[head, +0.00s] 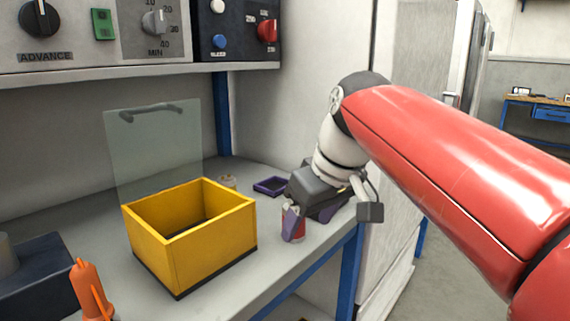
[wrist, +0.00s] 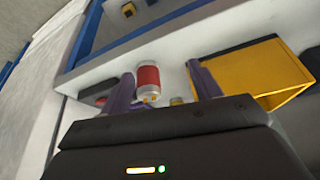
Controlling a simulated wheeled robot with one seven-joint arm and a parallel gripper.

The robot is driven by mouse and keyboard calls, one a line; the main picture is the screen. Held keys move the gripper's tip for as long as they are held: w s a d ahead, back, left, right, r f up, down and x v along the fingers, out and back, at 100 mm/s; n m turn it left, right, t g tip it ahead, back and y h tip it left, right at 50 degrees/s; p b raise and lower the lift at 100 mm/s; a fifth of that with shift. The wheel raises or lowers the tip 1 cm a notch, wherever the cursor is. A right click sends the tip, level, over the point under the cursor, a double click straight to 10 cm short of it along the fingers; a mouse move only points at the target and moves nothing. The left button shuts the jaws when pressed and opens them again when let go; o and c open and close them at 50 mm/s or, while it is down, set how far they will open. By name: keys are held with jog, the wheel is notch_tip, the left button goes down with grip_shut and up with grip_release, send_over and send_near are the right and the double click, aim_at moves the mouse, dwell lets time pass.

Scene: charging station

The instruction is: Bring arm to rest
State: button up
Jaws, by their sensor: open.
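My gripper (head: 309,222) is at the right end of the grey bench, low over its surface, with its purple fingers apart. It also shows in the wrist view (wrist: 160,74). A red and white can (wrist: 147,77) shows between the open fingers in the wrist view. In the head view the can (head: 300,223) stands on the bench, partly hidden by a finger. I cannot tell whether a finger touches it. My red arm reaches in from the right.
A yellow open box (head: 210,245) stands left of my gripper, with a clear panel (head: 153,150) behind it. An orange object (head: 90,290) is at front left. Control panels hang above.

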jog(key=s+d+f+m+t+h, duration=0.1)
jog(key=s+d+f+m, duration=0.2)
jog(key=s+d+f, duration=0.2)
jog(key=s+d+f+m+t+h, duration=0.1)
jog(key=s+d+f+m, duration=0.3)
jog(key=s+f, duration=0.5)
notch_tip(320, 180, down, 4)
jog(key=shift+d+f+h, duration=0.15)
jog(key=shift+d+h, duration=0.25)
jog(key=shift+d, duration=0.75)
jog(key=shift+o, duration=0.5)
jog(key=shift+s, duration=0.15)
